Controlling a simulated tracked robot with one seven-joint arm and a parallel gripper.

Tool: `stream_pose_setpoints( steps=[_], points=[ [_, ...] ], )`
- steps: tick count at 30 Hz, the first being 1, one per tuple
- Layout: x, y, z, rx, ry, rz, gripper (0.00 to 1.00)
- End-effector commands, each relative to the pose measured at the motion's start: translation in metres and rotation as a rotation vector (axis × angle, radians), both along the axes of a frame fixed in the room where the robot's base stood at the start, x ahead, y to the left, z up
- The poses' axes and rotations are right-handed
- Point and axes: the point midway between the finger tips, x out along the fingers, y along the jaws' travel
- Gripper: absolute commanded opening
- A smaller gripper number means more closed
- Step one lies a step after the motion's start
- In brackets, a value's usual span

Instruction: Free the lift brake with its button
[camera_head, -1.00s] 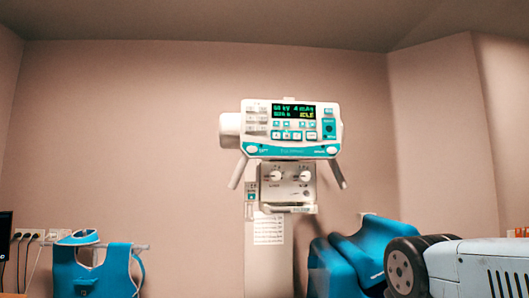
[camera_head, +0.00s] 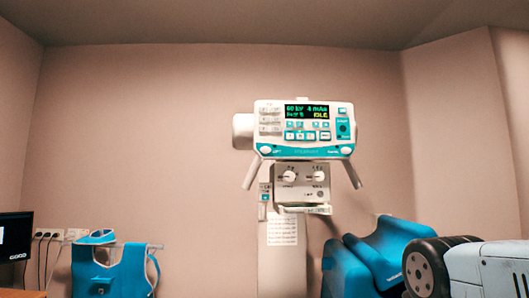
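The white and teal control head of the x-ray unit (camera_head: 305,131) stands in the middle of the view on a pale column (camera_head: 282,262). A similar oval button (camera_head: 346,150) sits at the lower right. Whether either is pressed cannot be told. My gripper is not in view.
A lower panel with two knobs (camera_head: 302,178) hangs under the head, between two slanting grey handles (camera_head: 252,173). A blue padded seat (camera_head: 373,260) is at the lower right. A blue apron (camera_head: 112,272) hangs at the lower left, near a dark monitor (camera_head: 15,237).

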Motion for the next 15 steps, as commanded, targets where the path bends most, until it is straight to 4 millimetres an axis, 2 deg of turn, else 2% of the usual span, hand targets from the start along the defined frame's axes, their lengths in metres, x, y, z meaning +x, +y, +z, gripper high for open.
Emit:
stream_pose_setpoints(
  steps=[2,9,15],
  points=[
    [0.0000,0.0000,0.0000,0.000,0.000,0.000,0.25],
    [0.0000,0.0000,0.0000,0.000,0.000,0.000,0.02],
    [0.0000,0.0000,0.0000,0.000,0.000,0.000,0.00]
  ],
)
